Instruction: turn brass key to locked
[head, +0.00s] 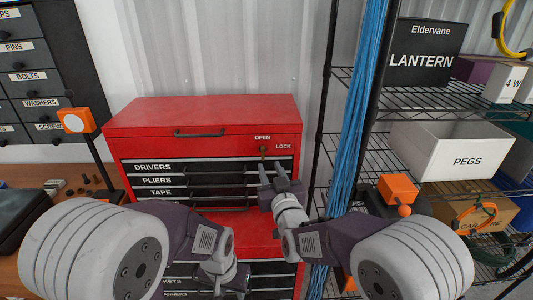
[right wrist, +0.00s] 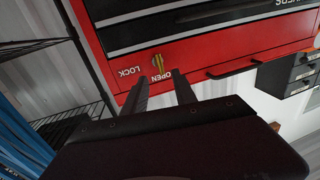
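A small brass key (head: 263,150) stands in the lock at the upper right of the red tool chest's front (head: 215,120). The OPEN label is above it and the LOCK label to its right. The key looks upright, in line with OPEN. In the right wrist view, upside down, the key (right wrist: 158,63) shows just beyond the fingertips. My right gripper (head: 271,169) is open and empty, a little below and in front of the key, apart from it. My left gripper (head: 222,280) hangs low before the lower drawers; its fingers are unclear.
Drawers (head: 210,180) with long handles lie below the lock. A wire shelf (head: 440,110) with a PEGS bin (head: 450,148) and a blue cable bundle (head: 355,120) stand to the right. A wooden bench (head: 80,190) is at left.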

